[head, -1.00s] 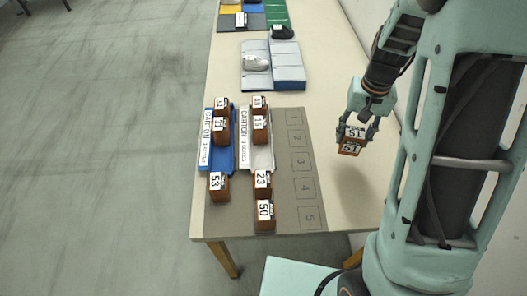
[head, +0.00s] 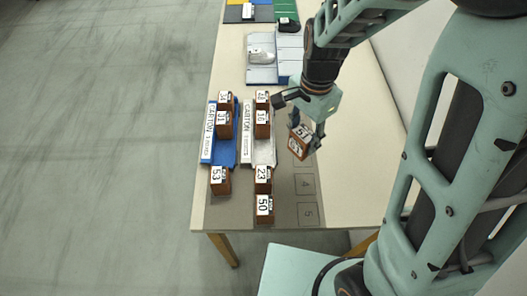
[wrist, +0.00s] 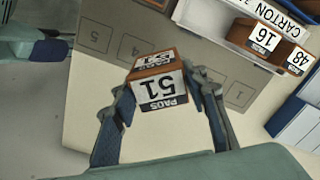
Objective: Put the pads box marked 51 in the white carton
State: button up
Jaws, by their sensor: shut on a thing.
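The orange-brown pads box marked 51 (head: 298,146) is held up by my gripper (head: 302,128), above the numbered squares just right of the white carton. The carton also shows in the wrist view (wrist: 210,18).
A blue carton (head: 229,153) with boxes at its far end lies left of the white one. Boxes marked 53 (head: 219,180), 23 (head: 263,175) and 50 (head: 264,205) stand at the cartons' near ends.

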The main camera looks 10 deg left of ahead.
jog(key=s+a+r+m+p, duration=0.2)
jog(key=s+a+r+m, duration=0.1)
jog(key=s+a+m, duration=0.55)
jog(key=shift+n, duration=0.45)
jog(key=w+f+b, duration=0.3)
jog(key=w+a+f+b, duration=0.1)
jog(key=w+f+b, duration=0.2)
jog(key=w+b, duration=0.1)
jog(key=w+a+f+b, duration=0.1)
jog(key=w+f+b, duration=0.2)
jog(key=shift+w+f, duration=0.35)
jog(key=shift+f, duration=0.05)
jog(key=shift+w+a+f+b, duration=0.1)
jog(key=shift+w+f+b, duration=0.1)
jog(key=shift+f+b, duration=1.4)
jog(key=shift+f, duration=0.1)
jog(key=shift+f, duration=0.15)
jog(key=o, duration=0.9)
